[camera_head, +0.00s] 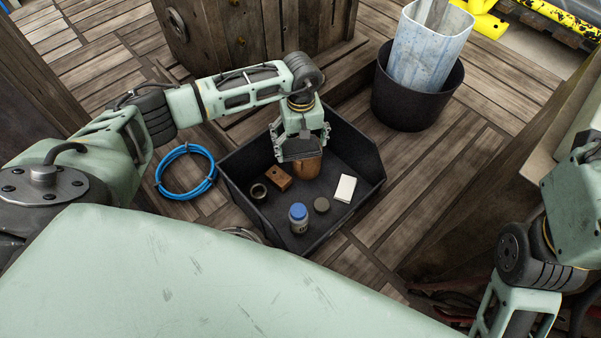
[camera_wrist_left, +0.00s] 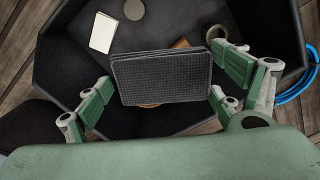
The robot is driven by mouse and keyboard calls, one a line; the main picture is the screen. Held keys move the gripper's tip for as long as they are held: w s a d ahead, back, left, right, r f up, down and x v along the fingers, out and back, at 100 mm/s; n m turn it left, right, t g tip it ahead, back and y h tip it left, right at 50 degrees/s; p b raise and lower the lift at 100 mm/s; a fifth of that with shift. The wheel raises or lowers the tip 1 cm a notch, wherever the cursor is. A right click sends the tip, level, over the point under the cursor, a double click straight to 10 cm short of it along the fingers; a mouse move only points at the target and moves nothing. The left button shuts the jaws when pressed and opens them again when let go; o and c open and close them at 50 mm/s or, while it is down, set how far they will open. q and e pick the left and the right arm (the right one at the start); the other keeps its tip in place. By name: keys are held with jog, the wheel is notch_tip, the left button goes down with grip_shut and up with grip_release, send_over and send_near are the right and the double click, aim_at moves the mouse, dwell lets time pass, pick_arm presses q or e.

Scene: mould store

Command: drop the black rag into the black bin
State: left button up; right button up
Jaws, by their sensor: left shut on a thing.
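My left gripper (camera_head: 302,147) is shut on the black rag, a dark grey, woven, folded pad. The rag (camera_wrist_left: 162,77) shows in the left wrist view between the green fingers; in the head view it is a dark strip (camera_head: 303,150) at the fingertips. Gripper and rag are over the back part of an open-fronted black bin (camera_head: 244,200); the rag's height above its floor is hard to tell. A round black bin (camera_head: 412,106) stands behind to the right, with a pale translucent container in it. My right arm shows at the right edge, its fingers out of view.
In the open-fronted bin are a brown cylinder (camera_head: 308,169), a brown block (camera_head: 279,178), a dark ring (camera_head: 258,191), a blue-capped jar (camera_head: 298,217), a grey disc (camera_head: 321,204) and a white card (camera_head: 345,188). A blue cable coil (camera_head: 186,171) lies left on the plank floor.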

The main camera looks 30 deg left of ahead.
pick_arm(q)
jog(key=o, duration=1)
jog(key=shift+r, duration=0.1)
notch_tip(320, 180, up, 12)
jog(key=shift+f, duration=0.1)
